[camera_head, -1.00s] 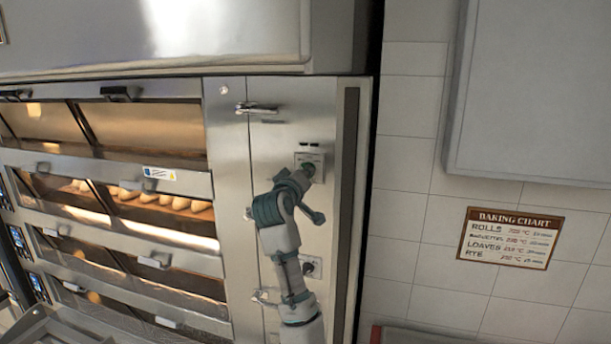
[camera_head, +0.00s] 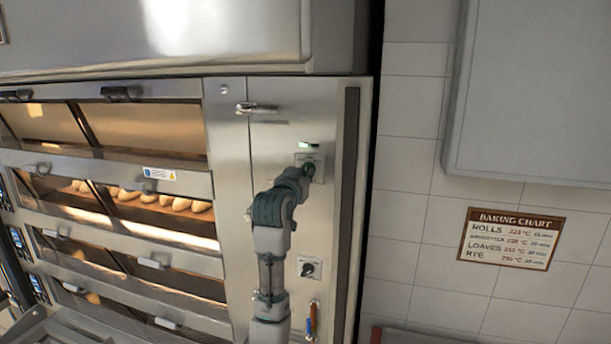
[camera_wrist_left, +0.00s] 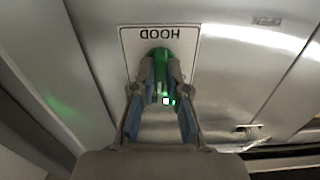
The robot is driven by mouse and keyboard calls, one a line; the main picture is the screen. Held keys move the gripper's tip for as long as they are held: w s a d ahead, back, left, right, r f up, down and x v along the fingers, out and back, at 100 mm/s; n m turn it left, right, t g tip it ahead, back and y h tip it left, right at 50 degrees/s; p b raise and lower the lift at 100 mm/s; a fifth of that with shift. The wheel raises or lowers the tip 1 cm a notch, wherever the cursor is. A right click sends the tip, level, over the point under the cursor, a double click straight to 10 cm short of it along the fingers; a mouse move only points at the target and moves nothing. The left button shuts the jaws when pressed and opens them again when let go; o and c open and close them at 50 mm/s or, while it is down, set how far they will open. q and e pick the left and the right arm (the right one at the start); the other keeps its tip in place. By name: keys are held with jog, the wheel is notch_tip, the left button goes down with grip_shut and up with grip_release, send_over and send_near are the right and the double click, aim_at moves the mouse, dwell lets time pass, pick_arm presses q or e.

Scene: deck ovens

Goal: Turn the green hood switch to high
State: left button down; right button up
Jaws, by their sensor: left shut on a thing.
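The green hood switch (camera_head: 309,168) is on a small plate on the steel panel right of the ovens, mostly hidden by my left gripper (camera_head: 306,172) in the head view. In the left wrist view the green knob (camera_wrist_left: 160,60) sits on a pale plate (camera_wrist_left: 190,38) marked HOOD, which appears upside down. The fingers of my left gripper (camera_wrist_left: 158,82) are shut on the knob, one on each side. A small indicator (camera_head: 308,145) above the plate shows green. My right gripper is in neither view.
A black knob on a plate (camera_head: 309,268) and an orange-and-blue handle (camera_head: 311,320) are below the switch. A door handle (camera_head: 256,108) sticks out at upper left. Deck ovens with bread (camera_head: 160,200) stand left. A baking chart (camera_head: 511,239) hangs on the tiled wall.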

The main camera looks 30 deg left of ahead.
pick_arm(q)
jog(key=shift+w+f+m, duration=0.1)
jog(key=shift+f+m, duration=0.1)
jog(key=shift+m, duration=1.9)
jog(key=shift+f+m, duration=0.15)
jog(key=shift+m, duration=1.95)
jog(key=c, duration=1.2)
grip_release()
jog(key=shift+r, duration=0.15)
jog(key=shift+a, duration=0.1)
jog(key=v, duration=1.2)
jog(key=shift+a, duration=0.1)
